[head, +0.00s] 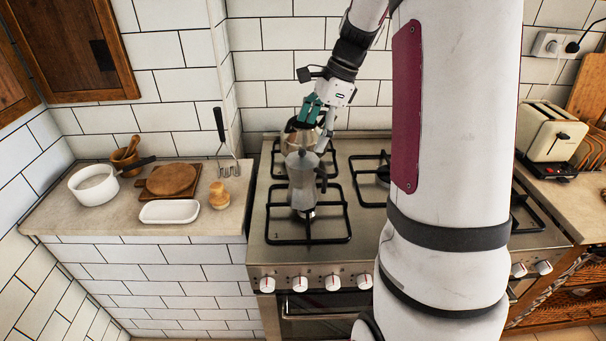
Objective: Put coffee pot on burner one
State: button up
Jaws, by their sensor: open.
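A grey metal coffee pot (302,183) with a dark handle on its right side stands upright at the front left burner (309,234) of the stove. My gripper (317,110) is above and behind the coffee pot, close to a shiny kettle (290,136) at the back left burner. The gripper is open, with nothing seen between its fingers. The coffee pot hides part of the kettle and of the burner under it. I cannot tell from this view whether a finger touches the kettle.
The stove (262,235) has more burners to the right, partly hidden by my arm. The left counter (62,222) holds a white pot (94,187), a wooden board (171,181), a white dish (170,212) and a mortar (125,157). A toaster (551,138) stands on the right counter.

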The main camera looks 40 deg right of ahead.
jog(key=s+a+r+n+t+h, duration=0.1)
jog(key=s+a+r+n, duration=0.4)
jog(key=s+a+n, duration=0.3)
jog(key=s+a+r+n+h, duration=0.1)
jog(key=s+a+r+n, duration=0.3)
jog(key=s+a+n, duration=0.4)
jog(key=s+a+f+n+t+h, duration=0.1)
jog(key=s+a+n, duration=0.3)
jog(key=s+n, duration=0.2)
jog(key=shift+s+f+n+t, duration=0.15)
jog(key=shift+s+n+t, duration=0.05)
jog(key=shift+n+t, duration=0.1)
